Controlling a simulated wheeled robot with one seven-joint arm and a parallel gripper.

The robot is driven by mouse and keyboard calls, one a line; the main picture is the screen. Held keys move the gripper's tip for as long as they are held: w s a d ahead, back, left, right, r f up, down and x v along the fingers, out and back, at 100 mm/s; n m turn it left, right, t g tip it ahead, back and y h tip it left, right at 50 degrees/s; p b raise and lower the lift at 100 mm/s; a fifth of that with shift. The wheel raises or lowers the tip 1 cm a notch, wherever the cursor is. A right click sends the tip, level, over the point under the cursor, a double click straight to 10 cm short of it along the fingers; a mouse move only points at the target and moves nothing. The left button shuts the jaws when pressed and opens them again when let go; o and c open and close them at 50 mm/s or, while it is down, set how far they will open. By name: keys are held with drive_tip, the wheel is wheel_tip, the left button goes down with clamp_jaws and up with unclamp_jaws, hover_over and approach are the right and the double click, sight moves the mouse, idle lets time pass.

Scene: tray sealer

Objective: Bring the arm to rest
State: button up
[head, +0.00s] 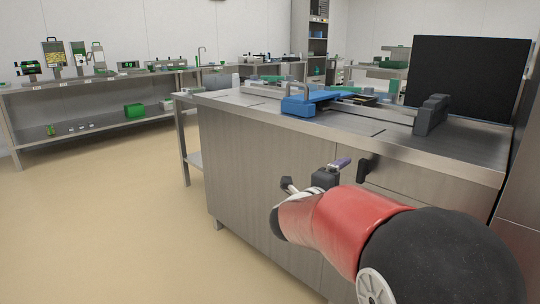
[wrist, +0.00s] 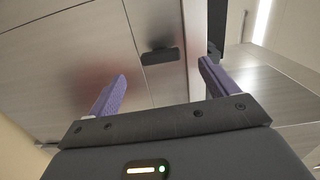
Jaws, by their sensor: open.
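My red, white and black arm reaches in from the lower right of the head view. My gripper (head: 318,171) is in front of the steel cabinet (head: 255,160), below its top edge. In the wrist view my gripper (wrist: 160,90) shows two purple fingers set wide apart with nothing between them. The cabinet front (wrist: 60,60) fills much of that view, with a dark handle (wrist: 160,56) beyond the fingers. I cannot tell the exact gap between the fingers and the cabinet.
A blue device (head: 310,103) and a dark grey block (head: 431,115) stand on the worktop (head: 450,140). A black panel (head: 468,75) rises behind. A long bench (head: 90,80) with green and grey items lines the left wall. The floor (head: 100,220) at left is clear.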

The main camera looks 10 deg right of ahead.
drive_tip(key=s+a+r+n+t+y+p, duration=0.25)
drive_tip(key=a+n+y, duration=0.25)
drive_tip(key=n+y, duration=0.25)
drive_tip(key=s+a+r+n+t+y+p, duration=0.1)
drive_tip(key=s+a+r+n+y, duration=0.25)
drive_tip(key=a+n+y, duration=0.35)
drive_tip(key=s+f+n+g+p, duration=0.1)
drive_tip(key=s+f+n+g, duration=0.2)
drive_tip(key=s, duration=0.5)
drive_tip(key=s+d+f+n+g+p, duration=0.1)
drive_tip(key=s+f+n+g, duration=0.2)
drive_tip(key=s+n, duration=0.2)
drive_tip(key=s+f+n+g+h+p, duration=0.1)
drive_tip(key=s+f+n+g, duration=0.2)
drive_tip(key=s, duration=0.7)
drive_tip(key=shift+s+d+f+n, duration=0.3)
drive_tip(key=shift+s+d+n, duration=0.1)
drive_tip(key=shift+n, duration=0.55)
